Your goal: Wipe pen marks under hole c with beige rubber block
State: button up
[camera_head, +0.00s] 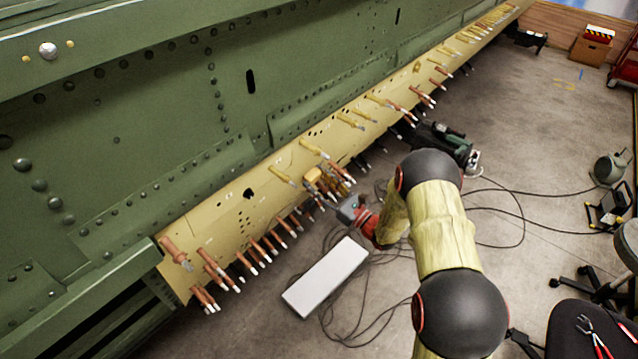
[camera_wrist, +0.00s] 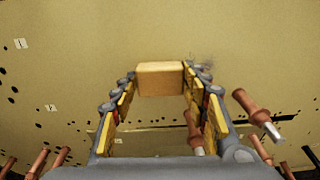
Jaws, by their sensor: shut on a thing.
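My gripper (camera_wrist: 160,92) is shut on the beige rubber block (camera_wrist: 160,78), which sits between its fingertips in the wrist view. The block faces the tan skin panel (camera_wrist: 120,30); I cannot tell whether it touches it. Dark scribbled pen marks (camera_wrist: 205,62) show on the panel just right of the block, partly hidden by the right finger. No letter for hole c is legible.
Copper-coloured pin fasteners (camera_wrist: 252,106) stick out close to the right finger. More copper pins (camera_head: 215,268) line the strip's lower edge. Small white labels (camera_wrist: 20,43) lie on the panel at left. A white box (camera_head: 325,277) and cables lie on the floor below.

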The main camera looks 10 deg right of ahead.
jog(key=shift+w, duration=0.1)
jog(key=shift+w+d+b, duration=0.3)
jog(key=shift+w+d, duration=0.25)
jog(key=shift+d, duration=0.3)
jog(key=shift+w+d+b, duration=0.25)
jog(key=shift+w+d, duration=0.25)
jog(key=shift+d, duration=0.3)
jog(key=shift+w+d+b, duration=0.6)
jog(key=shift+w+d, duration=0.75)
jog(key=shift+d, duration=0.3)
jog(key=shift+s+a+r+p, duration=0.1)
jog(key=shift+s+a+p, duration=0.35)
jog(key=shift+s+a, duration=0.55)
jog(key=shift+s+a+f+p, duration=0.1)
jog(key=shift+s+a+p, duration=0.45)
jog(key=shift+a, duration=0.8)
jog(key=shift+s+a+r+p, duration=0.1)
jog(key=shift+s+a+p, duration=0.2)
jog(key=shift+s+a, duration=0.75)
jog(key=shift+w+a, duration=0.1)
jog(key=shift+w, duration=0.05)
jog(key=v, duration=0.6)
